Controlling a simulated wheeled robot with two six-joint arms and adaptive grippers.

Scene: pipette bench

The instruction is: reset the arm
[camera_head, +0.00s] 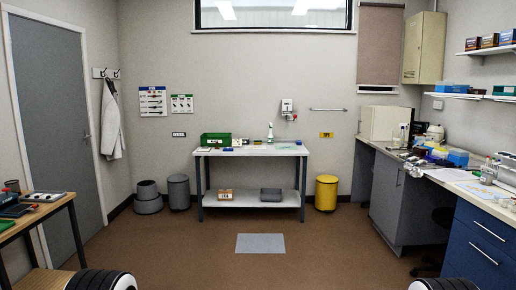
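Neither of my grippers shows in the head view. Only two black-and-white rounded parts, which look like pieces of my own arms, show at the bottom left and bottom right edges. Nothing held can be seen. A white-topped table (252,151) stands against the far wall, with a green crate (215,140), a spray bottle (270,132) and small items on top. Its lower shelf (240,202) holds a cardboard box (226,194) and a grey tray (270,195).
A long cluttered bench (470,187) with blue drawers (478,250) runs along the right. A wooden table (40,212) stands at the left. Grey bins (179,192) and a yellow bin (326,192) flank the far table. The middle floor is clear around a grey mat (260,243).

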